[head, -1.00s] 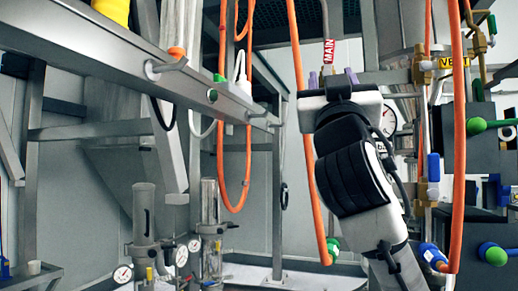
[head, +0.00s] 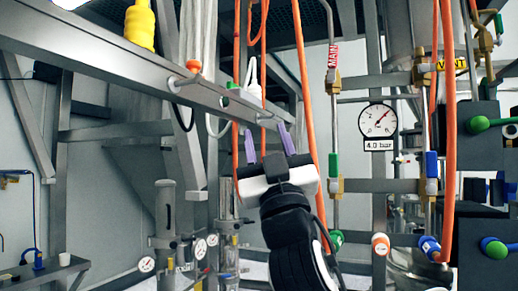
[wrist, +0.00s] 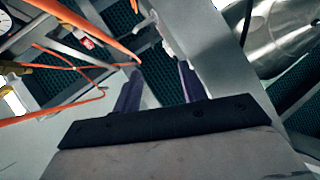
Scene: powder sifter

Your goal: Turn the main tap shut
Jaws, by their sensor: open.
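A red-and-white MAIN label (head: 333,56) marks a vertical pipe right of centre in the head view. On that pipe, lower down, is a brass valve (head: 336,187) with an upright green handle (head: 333,164). My gripper (head: 267,140) is left of this pipe and apart from it, its two purple fingers pointing up, spread and empty. In the wrist view the open fingers (wrist: 160,82) have nothing between them. A red-and-white tag (wrist: 80,38), probably the label, shows at upper left there. I cannot make out the green handle in the wrist view.
A pressure gauge (head: 378,120) reading 4.0 bar is right of the MAIN pipe. A VENT label (head: 452,66) and blue handle (head: 432,165) are further right. Orange hoses (head: 306,85) hang close to my gripper. A metal beam (head: 150,60) crosses the left, near the fingers.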

